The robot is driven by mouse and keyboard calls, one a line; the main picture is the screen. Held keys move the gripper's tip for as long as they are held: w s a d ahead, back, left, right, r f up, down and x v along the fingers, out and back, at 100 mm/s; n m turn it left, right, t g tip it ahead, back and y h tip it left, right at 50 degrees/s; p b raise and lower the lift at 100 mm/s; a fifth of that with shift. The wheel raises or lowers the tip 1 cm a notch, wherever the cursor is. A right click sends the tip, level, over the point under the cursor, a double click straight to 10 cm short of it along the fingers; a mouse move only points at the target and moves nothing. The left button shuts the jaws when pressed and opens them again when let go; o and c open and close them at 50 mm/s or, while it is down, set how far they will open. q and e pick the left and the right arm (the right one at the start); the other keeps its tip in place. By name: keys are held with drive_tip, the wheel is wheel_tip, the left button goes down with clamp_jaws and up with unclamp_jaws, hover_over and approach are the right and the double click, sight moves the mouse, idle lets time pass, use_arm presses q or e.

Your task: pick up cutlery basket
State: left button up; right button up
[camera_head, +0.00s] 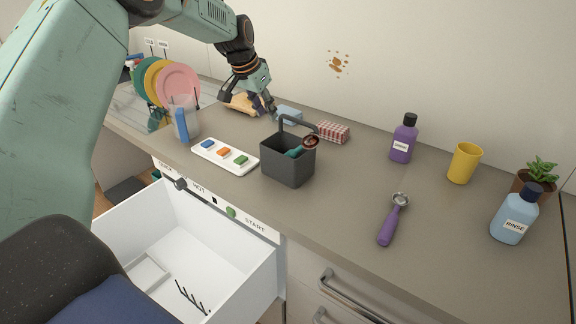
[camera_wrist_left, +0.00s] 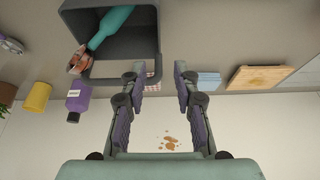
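The cutlery basket (camera_head: 288,162) is a dark grey open box with a raised handle, standing upright on the counter. A teal-handled utensil with a reddish-brown round end lies in it. In the left wrist view the basket (camera_wrist_left: 148,45) is at the top, with its handle near my fingers. My left gripper (camera_head: 264,112) is behind and to the left of the basket in the head view. In the left wrist view the left gripper (camera_wrist_left: 157,72) is open, with nothing between its fingers. My right gripper is in neither view.
A white tray with coloured blocks (camera_head: 224,157) lies left of the basket. A purple scoop (camera_head: 394,220) lies to the right. An open white drawer (camera_head: 190,235) juts out below.

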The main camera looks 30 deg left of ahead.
use_arm(q)
drive_tip(key=b, duration=0.5)
hover_over(275, 145)
drive_tip(key=s, duration=0.2)
drive_tip(key=f, duration=0.6)
drive_tip(key=shift+s+a, duration=0.15)
drive_tip(key=shift+a, duration=0.1)
drive_tip(key=shift+s+a+f, duration=0.1)
drive_tip(key=shift+s+f, duration=0.1)
drive_tip(key=shift+f, duration=0.25)
drive_tip(key=shift+w+f, duration=0.1)
drive_tip(key=shift+f, duration=0.2)
drive_tip(key=x, duration=0.5)
drive_tip(key=shift+w+b, duration=0.15)
drive_tip(key=shift+b, duration=0.2)
drive_tip(key=shift+w+f, duration=0.1)
drive_tip(key=shift+f, duration=0.45)
drive_tip(key=shift+w, duration=0.15)
